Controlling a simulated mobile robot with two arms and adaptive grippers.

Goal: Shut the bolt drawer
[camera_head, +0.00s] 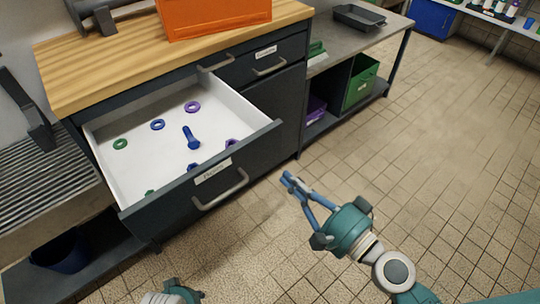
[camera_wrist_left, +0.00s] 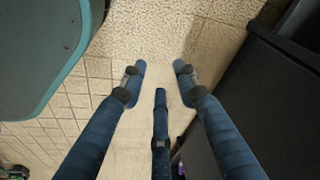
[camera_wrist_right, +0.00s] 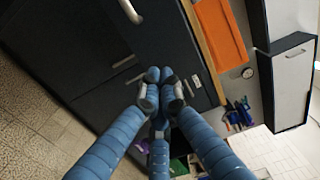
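The bolt drawer (camera_head: 165,205) is pulled far out of the dark cabinet under the wooden worktop. Its white inside (camera_head: 110,165) holds a blue bolt (camera_head: 191,138) and several green, blue and purple rings. A label and a grey bar handle (camera_head: 222,190) are on its dark front. My right gripper (camera_head: 290,182) is right of the handle, apart from the drawer front. Its fingertips are together and empty in the right wrist view (camera_wrist_right: 160,75). My left gripper is mostly cut off at the bottom edge of the head view; its fingers are spread and empty in the left wrist view (camera_wrist_left: 160,75).
An orange bin (camera_head: 213,18) stands on the worktop (camera_head: 130,55). A smaller closed drawer (camera_head: 265,62) is right of the open one. A grey bench with a green crate (camera_head: 361,85) stands further right. A dark blue bin (camera_head: 62,252) is at left. Tiled floor at right is clear.

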